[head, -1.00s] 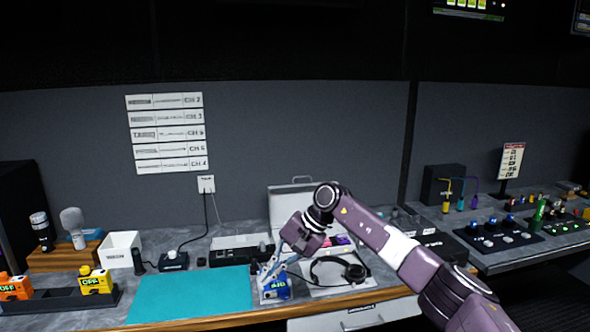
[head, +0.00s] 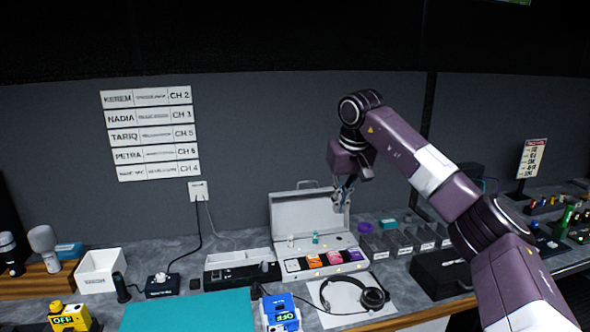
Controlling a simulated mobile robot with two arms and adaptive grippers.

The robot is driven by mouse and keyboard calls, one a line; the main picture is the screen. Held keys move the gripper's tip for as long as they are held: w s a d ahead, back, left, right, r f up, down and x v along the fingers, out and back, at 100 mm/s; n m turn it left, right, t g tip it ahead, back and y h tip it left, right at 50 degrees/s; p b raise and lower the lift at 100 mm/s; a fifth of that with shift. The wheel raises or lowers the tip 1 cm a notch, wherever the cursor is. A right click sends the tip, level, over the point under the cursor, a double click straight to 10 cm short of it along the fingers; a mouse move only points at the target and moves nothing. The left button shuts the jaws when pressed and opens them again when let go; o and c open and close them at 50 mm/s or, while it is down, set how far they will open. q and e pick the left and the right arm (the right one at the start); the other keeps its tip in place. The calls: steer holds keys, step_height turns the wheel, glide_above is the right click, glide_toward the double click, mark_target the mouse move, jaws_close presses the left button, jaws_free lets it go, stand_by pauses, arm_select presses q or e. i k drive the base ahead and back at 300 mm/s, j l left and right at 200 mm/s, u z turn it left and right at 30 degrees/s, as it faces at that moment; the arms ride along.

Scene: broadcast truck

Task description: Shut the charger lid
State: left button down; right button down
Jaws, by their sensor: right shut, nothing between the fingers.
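The charger (head: 293,266) is a light grey case on the bench with several coloured packs in its base. Its lid (head: 298,214) stands open, upright at the back, with a handle on its top edge. My right gripper (head: 341,203) is shut and empty, pointing down at the lid's upper right corner. It overlaps that corner in the picture; whether it touches is unclear. My left gripper is out of view.
A blue pack (head: 281,313) stands in front of the charger, beside a teal mat (head: 196,312). Headphones (head: 355,292) lie on a white sheet at the front right. Grey open boxes (head: 400,243) stand right of the charger.

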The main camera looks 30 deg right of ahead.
mark_target(299, 213)
steer(key=i+l, duration=0.2)
steer(key=i, duration=0.25)
steer(key=i+l, duration=0.2)
steer(key=i, duration=0.2)
steer(key=i+l, duration=0.2)
steer(key=i, duration=0.25)
